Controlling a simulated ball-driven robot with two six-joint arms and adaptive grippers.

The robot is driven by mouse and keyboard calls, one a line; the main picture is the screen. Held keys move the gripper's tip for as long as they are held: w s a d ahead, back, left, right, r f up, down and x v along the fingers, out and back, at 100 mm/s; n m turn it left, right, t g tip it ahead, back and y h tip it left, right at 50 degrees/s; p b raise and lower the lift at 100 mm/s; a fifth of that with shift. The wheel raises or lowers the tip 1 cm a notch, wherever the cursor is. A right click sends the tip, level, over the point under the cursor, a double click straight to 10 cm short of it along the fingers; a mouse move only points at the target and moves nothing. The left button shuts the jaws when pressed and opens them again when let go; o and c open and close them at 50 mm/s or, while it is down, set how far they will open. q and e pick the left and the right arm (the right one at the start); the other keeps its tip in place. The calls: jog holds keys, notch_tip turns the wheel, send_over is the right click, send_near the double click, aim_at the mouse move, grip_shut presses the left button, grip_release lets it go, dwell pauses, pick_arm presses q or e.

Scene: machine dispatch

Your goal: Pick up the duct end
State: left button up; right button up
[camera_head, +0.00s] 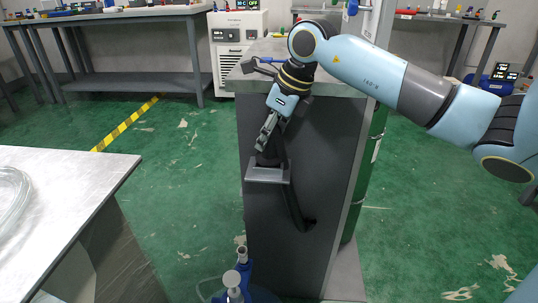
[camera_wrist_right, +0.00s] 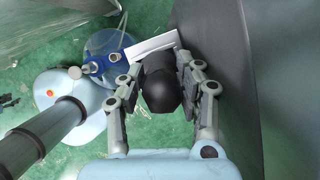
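The duct end (camera_head: 268,159) is a dark, rounded piece sitting in a grey bracket (camera_head: 267,175) on the side of a dark grey cabinet. A black duct runs down from it to the cabinet side. My right gripper (camera_head: 262,143) points down just above the duct end. In the right wrist view the dark duct end (camera_wrist_right: 161,85) lies between the two spread fingers of my right gripper (camera_wrist_right: 160,75), with the pale bracket (camera_wrist_right: 150,46) beyond it. The fingers look open; firm contact does not show. My left gripper is not in view.
The dark cabinet (camera_head: 300,190) stands close beside my right gripper. Blue bottle-like items (camera_head: 236,283) stand below the bracket. A pale table (camera_head: 70,185) is at the left. Green floor is free between the table and cabinet.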

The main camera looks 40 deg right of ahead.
grip_shut()
jog(key=shift+r, duration=0.1)
jog(key=shift+r, duration=0.25)
notch_tip(320, 180, up, 4)
jog(key=shift+f+p, duration=0.15)
jog(key=shift+p, duration=0.2)
jog(key=s+d+r+p, duration=0.4)
jog(key=s+r+p, duration=0.2)
jog(key=s+p, duration=0.4)
jog(key=shift+s+d+r+p, duration=0.25)
jog(key=shift+s+r+p, duration=0.15)
jog(key=shift+p, duration=0.35)
